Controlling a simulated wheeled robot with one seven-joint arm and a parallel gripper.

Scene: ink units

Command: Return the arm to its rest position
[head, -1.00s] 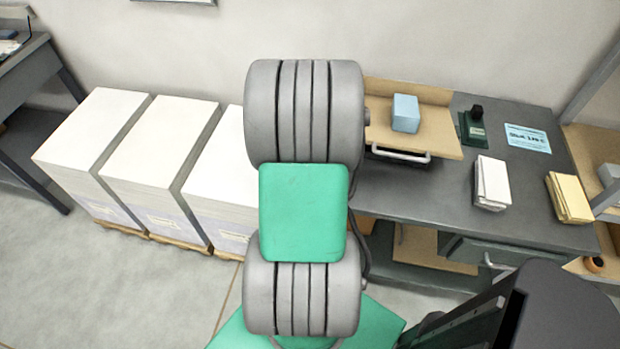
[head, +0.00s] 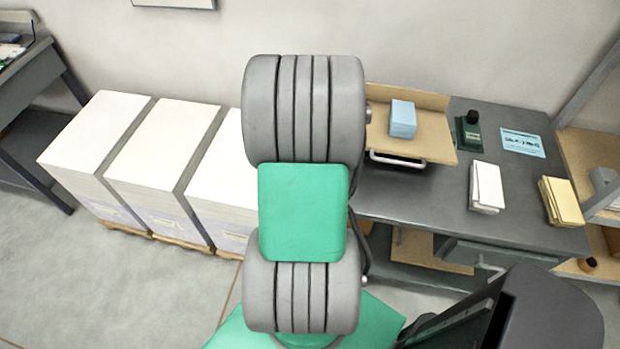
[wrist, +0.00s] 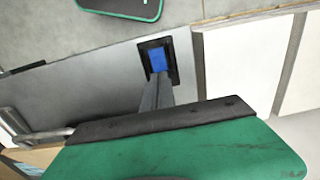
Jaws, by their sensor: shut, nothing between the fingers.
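My arm (head: 303,210) rises in the middle of the head view, with grey ribbed joints and a green link. My gripper is not visible there. The fingers look closed together and hold nothing. The tip appears apart from the things around it.
A grey workbench (head: 420,200) on the right carries a tan tray (head: 440,142) with a light blue block (head: 403,118), a dark green stamp-like item (head: 468,132), a white pad (head: 487,187) and a yellow pad (head: 561,201). Tall paper stacks (head: 95,135) stand left. Floor at lower left is clear.

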